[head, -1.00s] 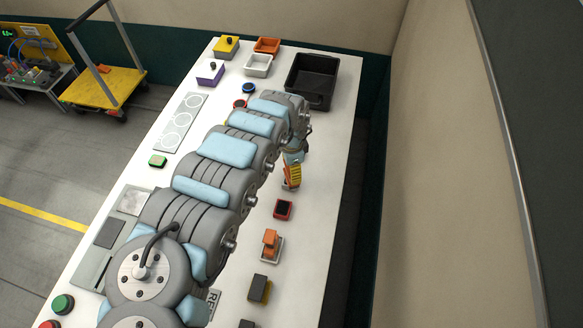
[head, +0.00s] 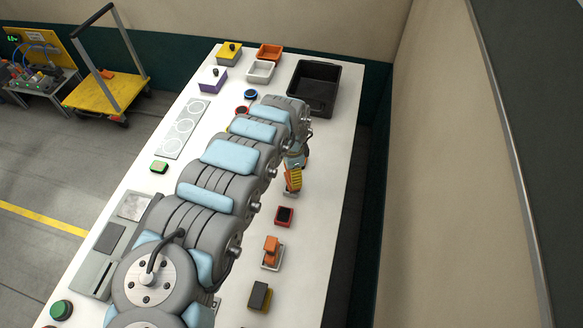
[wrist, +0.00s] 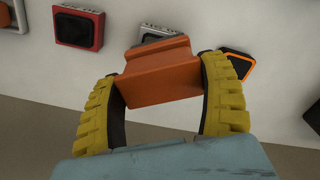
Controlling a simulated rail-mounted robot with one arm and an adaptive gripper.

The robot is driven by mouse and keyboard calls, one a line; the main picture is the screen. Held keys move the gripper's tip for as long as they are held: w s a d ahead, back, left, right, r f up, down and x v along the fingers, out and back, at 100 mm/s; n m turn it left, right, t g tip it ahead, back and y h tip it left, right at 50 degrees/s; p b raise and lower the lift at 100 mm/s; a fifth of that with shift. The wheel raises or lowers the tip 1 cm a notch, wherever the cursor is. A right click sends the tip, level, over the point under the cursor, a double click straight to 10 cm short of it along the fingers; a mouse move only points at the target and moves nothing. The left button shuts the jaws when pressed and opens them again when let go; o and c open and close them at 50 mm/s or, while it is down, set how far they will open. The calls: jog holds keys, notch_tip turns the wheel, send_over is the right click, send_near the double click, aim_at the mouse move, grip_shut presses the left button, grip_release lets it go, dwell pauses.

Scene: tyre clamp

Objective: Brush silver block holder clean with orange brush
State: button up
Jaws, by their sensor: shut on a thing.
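My gripper (wrist: 163,80) has two curved yellow fingers, shut on an orange block-shaped piece, the orange brush (wrist: 158,78). Its bristles are hidden in the wrist view. The silver block holder (wrist: 152,32) shows just behind the brush in the wrist view, partly covered by it; I cannot tell whether they touch.
A red holder with a dark top (wrist: 79,27) stands left of the silver one, and an orange-rimmed dark piece (wrist: 236,66) right of it. An orange piece on a pale tray (head: 271,252) and a dark block (head: 259,295) stand nearer. A black bin (head: 313,88) is at the far end.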

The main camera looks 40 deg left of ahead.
jog(key=shift+s+d+p, duration=0.4)
jog(key=shift+d+p, duration=0.15)
jog(key=shift+p, duration=0.3)
jog(key=shift+f, duration=0.1)
jog(key=shift+w+a+f+b, duration=0.1)
jog(key=shift+w+a+b, duration=0.15)
jog(key=shift+b, duration=0.4)
jog(key=shift+w+a+b, duration=0.35)
jog(key=shift+a+b, duration=0.4)
jog(key=shift+s+d+r+p, duration=0.15)
jog(key=shift+r+p, duration=0.15)
jog(key=shift+p, duration=0.15)
jog(key=shift+s+d+f+p, duration=0.1)
jog(key=shift+s+d+p, duration=0.4)
jog(key=shift+d+p, duration=0.65)
jog(key=shift+a, duration=0.25)
jog(key=shift+w+a+f, duration=0.1)
